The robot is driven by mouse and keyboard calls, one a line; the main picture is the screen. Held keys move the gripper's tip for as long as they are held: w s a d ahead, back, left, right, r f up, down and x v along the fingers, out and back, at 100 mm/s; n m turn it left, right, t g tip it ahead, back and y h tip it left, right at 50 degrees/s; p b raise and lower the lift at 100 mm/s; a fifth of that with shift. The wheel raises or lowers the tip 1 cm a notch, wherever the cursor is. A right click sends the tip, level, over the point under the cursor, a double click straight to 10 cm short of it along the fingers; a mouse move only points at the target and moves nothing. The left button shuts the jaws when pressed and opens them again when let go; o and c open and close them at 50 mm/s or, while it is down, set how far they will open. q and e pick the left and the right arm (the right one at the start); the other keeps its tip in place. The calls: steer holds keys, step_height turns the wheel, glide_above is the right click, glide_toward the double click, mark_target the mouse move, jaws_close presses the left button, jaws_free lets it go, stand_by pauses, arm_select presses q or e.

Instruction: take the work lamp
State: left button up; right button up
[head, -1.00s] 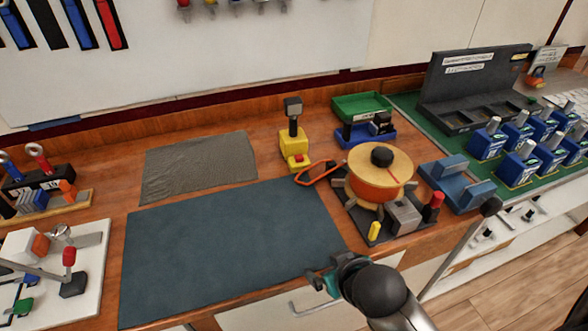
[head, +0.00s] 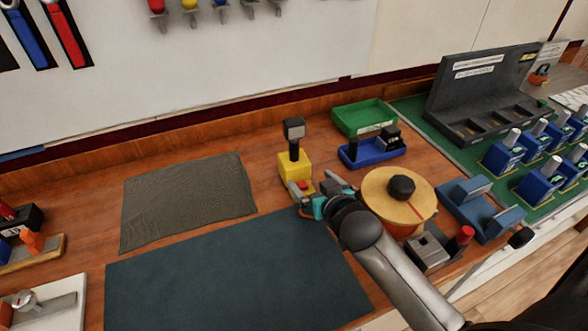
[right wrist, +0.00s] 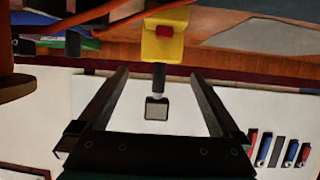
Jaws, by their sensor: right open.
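The work lamp has a yellow base (head: 294,167) with a red button, a dark neck and a dark square head (head: 293,127). It stands upright on the wooden bench behind the dark blue mat. My right gripper (head: 317,185) is open and empty, just in front and to the right of the lamp's base. In the right wrist view the lamp's pale-faced head (right wrist: 157,108) and neck show between the two spread fingers (right wrist: 160,76). I see no contact with either finger. My left gripper is not in view.
A round wood-topped reel (head: 385,193) stands right of my gripper, partly behind my forearm. An orange cord (right wrist: 115,15) crosses near the lamp base. A blue tray (head: 365,157) and green bin (head: 350,117) stand behind right. The grey cloth (head: 190,200) and blue mat (head: 225,275) are clear.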

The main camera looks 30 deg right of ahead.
mark_target(299, 171)
steer(key=b+x, duration=0.1)
steer(key=x, duration=0.4)
steer(key=shift+w+f, duration=0.5)
steer(key=shift+w, duration=0.4)
steer(key=b+x, duration=0.1)
steer(key=x, duration=0.1)
steer(key=f+x, duration=0.1)
steer(key=x, duration=0.1)
steer(key=shift+b, duration=0.35)
steer(key=shift+w+f, duration=0.15)
steer(key=shift+w, duration=0.2)
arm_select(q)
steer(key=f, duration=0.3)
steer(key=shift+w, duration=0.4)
arm_select(e)
jaws_close()
